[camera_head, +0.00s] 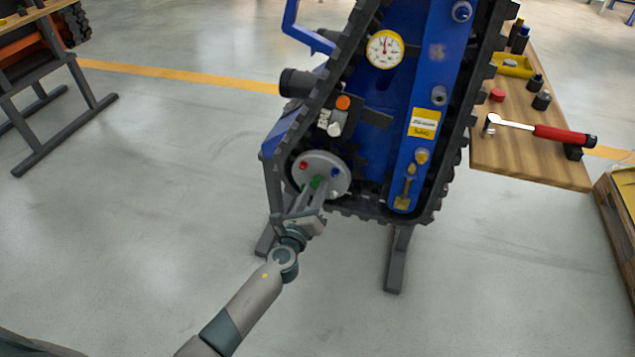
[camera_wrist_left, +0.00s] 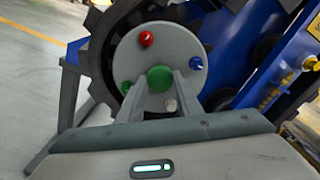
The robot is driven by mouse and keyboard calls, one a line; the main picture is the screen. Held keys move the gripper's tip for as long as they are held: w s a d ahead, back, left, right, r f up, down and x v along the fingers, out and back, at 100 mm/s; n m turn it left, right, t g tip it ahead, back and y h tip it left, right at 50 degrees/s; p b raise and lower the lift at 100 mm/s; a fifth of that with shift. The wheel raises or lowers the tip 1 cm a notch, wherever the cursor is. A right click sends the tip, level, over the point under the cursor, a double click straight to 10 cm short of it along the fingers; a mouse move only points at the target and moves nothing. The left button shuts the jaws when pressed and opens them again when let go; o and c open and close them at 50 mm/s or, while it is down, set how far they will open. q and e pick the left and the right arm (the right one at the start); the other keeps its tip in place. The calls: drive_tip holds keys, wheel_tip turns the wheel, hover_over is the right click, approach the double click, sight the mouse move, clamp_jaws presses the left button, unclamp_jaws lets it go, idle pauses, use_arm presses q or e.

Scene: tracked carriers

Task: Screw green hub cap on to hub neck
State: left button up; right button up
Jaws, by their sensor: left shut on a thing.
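A round grey hub disc (camera_head: 341,164) sits low on the left side of the blue tracked carrier (camera_head: 395,110). My left gripper (camera_head: 318,184) reaches it from below. In the left wrist view its two fingers (camera_wrist_left: 160,88) are closed around a round green hub cap (camera_wrist_left: 159,77) at the middle of the disc. The cap also shows as a small green patch in the head view (camera_head: 317,181). The hub neck is hidden behind the cap and fingers. I cannot tell how far the cap sits on it. My right gripper is not in view.
The disc bears a red knob (camera_wrist_left: 146,39), a blue knob (camera_wrist_left: 196,63), a whitish knob (camera_wrist_left: 171,105) and a green one (camera_wrist_left: 126,88) around its middle. Black track surrounds the carrier. A wooden bench (camera_head: 520,165) at right holds a red-handled ratchet (camera_head: 540,131).

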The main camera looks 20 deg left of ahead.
use_arm(q)
drive_tip(key=o, duration=0.9)
drive_tip(key=shift+f, duration=0.1)
drive_tip(key=n+b, duration=0.2)
drive_tip(key=n, duration=0.5)
drive_tip(key=shift+n, duration=1.4)
